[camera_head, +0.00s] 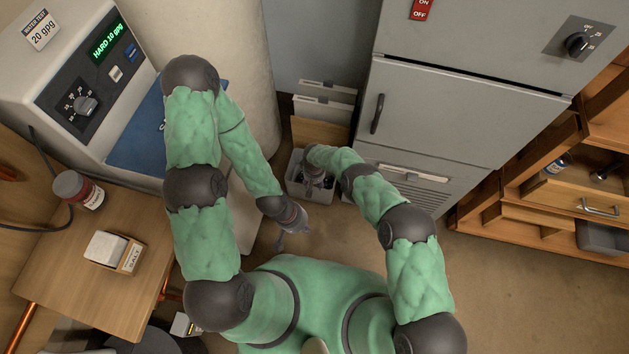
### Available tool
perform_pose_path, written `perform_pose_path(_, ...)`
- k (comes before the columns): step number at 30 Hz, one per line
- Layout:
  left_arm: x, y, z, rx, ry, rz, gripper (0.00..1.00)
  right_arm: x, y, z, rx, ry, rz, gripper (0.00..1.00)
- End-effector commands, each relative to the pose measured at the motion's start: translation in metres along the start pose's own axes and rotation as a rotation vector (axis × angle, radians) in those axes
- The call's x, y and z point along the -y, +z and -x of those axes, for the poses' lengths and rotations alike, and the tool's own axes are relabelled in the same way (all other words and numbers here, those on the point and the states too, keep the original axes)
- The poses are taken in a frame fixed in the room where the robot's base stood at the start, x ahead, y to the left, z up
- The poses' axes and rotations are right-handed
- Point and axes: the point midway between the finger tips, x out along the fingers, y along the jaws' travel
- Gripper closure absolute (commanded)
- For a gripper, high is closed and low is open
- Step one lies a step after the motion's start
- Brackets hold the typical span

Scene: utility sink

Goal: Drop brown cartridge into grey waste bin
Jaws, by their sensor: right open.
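The grey waste bin (345,189) stands on the floor left of the grey cabinet. My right gripper (313,180) is open over the bin and points down into it. The gripper and forearm cover much of the bin's inside. I cannot make out the brown cartridge; it may be hidden by the bin wall or my arm. My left gripper (291,226) hangs in front of the bin, lower in the picture and apart from it. I see nothing in it, but its fingers are too small to judge.
The tall grey cabinet (440,110) borders the bin on the right. Light panels (326,92) and a brown board (318,132) stand behind it. A wooden table (90,255) with a salt box (117,252) and jar (77,190) is at left. The floor at right is clear.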

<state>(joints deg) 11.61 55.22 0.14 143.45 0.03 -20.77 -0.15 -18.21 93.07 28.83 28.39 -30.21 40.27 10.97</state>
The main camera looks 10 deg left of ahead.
Motion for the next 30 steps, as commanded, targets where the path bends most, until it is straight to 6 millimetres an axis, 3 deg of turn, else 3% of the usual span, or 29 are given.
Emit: perform_pose_path(30,0.000,0.000,0.000,0.000,0.000,0.000,1.00,-0.047,0.049,0.083,-0.001,0.000,-0.122,0.49)
